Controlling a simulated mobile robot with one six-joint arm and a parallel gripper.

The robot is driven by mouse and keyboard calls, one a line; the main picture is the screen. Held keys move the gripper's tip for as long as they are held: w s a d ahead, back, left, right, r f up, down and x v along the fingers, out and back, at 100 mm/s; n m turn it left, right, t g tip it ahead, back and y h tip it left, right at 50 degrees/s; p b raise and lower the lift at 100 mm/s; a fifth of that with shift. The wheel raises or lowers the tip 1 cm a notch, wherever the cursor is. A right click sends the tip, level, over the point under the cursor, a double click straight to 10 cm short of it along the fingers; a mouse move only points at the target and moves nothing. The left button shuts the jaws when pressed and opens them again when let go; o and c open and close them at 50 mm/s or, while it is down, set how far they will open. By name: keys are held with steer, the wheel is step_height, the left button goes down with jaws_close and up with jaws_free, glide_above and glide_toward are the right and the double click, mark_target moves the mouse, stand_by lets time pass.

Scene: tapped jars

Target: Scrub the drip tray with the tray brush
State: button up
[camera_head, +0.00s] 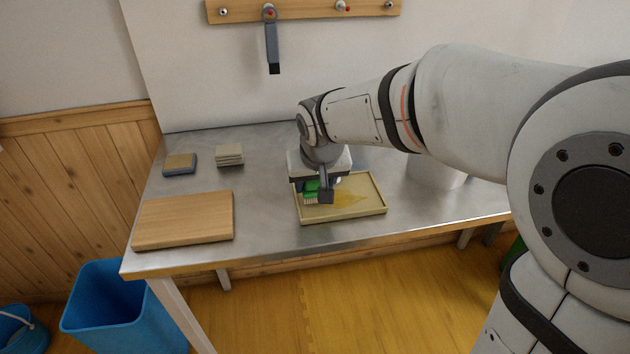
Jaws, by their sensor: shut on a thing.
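The drip tray (372,208) is a shallow pale yellow tray on the steel table, with a yellow-brown stain (350,198) on its floor. My gripper (320,196) points down over the tray's left part. It is shut on the tray brush (310,198), which has a green body and pale bristles. The bristles are low at the tray floor; I cannot tell whether they touch it. The gripper's fingers hide part of the brush, and my wrist covers the tray's back left corner.
A wooden board (184,219) lies on the steel table (262,225) at the front left. Behind it are a sponge-like block (180,164) and a stack of grey cloths (229,155). A peg rail (310,11) holds a hanging grey tool (272,48). A blue bin (120,310) stands on the floor.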

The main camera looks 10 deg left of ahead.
steer(key=shift+f+b, duration=0.55)
steer(key=shift+f, duration=0.25)
stand_by(0.7)
steer(key=shift+w+d, duration=0.2)
steer(key=shift+d, duration=0.5)
steer(key=shift+w+d, duration=0.2)
steer(key=shift+d, duration=0.5)
steer(key=shift+w+d, duration=0.2)
steer(key=shift+d, duration=0.5)
steer(key=shift+w+d, duration=0.2)
steer(key=shift+d, duration=0.5)
steer(key=shift+w+d, duration=0.2)
steer(key=shift+d, duration=0.5)
steer(key=shift+w+d, duration=0.2)
steer(key=shift+d, duration=0.5)
steer(key=shift+w+d, duration=0.2)
steer(key=shift+d, duration=0.5)
steer(key=shift+w+d, duration=0.2)
steer(key=shift+d, duration=0.5)
steer(key=shift+w+d, duration=0.2)
steer(key=shift+d, duration=0.5)
